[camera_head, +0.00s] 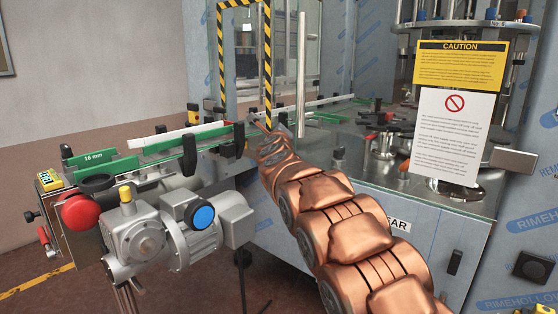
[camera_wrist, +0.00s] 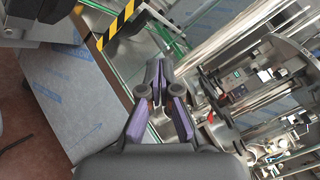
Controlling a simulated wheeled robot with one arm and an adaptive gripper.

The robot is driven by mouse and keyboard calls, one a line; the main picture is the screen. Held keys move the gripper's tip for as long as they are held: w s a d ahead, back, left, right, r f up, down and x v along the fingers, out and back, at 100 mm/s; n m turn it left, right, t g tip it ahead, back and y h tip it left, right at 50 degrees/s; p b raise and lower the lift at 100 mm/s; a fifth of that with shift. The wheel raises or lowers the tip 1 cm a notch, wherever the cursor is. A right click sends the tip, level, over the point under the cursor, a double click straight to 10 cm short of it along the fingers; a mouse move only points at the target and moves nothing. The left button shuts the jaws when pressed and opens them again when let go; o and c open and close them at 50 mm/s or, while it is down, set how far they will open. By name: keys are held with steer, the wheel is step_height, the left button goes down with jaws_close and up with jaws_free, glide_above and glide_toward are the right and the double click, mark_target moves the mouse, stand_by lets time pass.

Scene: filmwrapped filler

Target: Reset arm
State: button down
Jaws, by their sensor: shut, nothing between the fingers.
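My copper-coloured arm reaches forward from the lower right in the head view, its end near the machine's opening. My gripper shows clearly in the wrist view (camera_wrist: 157,68), with its dark, purple-sided fingers closed together at the tips. Nothing shows between the fingers. In the wrist view the gripper is in front of the filling machine (camera_wrist: 255,85), with metal rods and fittings to its right. In the head view the gripper is too small and too hidden by the arm to make out well.
A conveyor (camera_head: 180,146) with green rails runs into the machine at left. A motor (camera_head: 165,235) and a red button (camera_head: 81,216) stand at its front. A striped frame (camera_head: 221,60) surrounds the opening. A caution sign (camera_head: 460,65) hangs at right. Floor is open at lower left.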

steer(key=s+d+f+n+g+y, duration=0.1)
steer(key=s+d+f+n+g, duration=0.2)
steer(key=s+f+n+g, duration=0.75)
steer(key=s+d+f+n+t+y, duration=0.1)
steer(key=s+d+f+n, duration=0.3)
steer(key=s, duration=1.3)
steer(key=s+d+f+n+g+y, duration=0.15)
steer(key=s+f+n+g, duration=0.5)
steer(key=s, duration=0.65)
steer(key=s+d+f+n+g+h, duration=0.1)
steer(key=s+d+f+n+g, duration=0.15)
steer(key=s, duration=0.65)
steer(key=s+d+f+n+g+h, duration=0.1)
steer(key=s+d+f, duration=0.25)
steer(key=s, duration=0.65)
steer(key=s+d+f+n+g+h, duration=0.1)
steer(key=s+d+f+n+g, duration=0.2)
steer(key=s, duration=0.6)
step_height(320, 180, up, 14)
steer(key=w+t+p, duration=0.1)
steer(key=t+p, duration=0.1)
steer(key=p, duration=1.1)
steer(key=shift+w+d+r+m, duration=0.15)
steer(key=shift+d+m, duration=0.1)
steer(key=shift+m, duration=0.2)
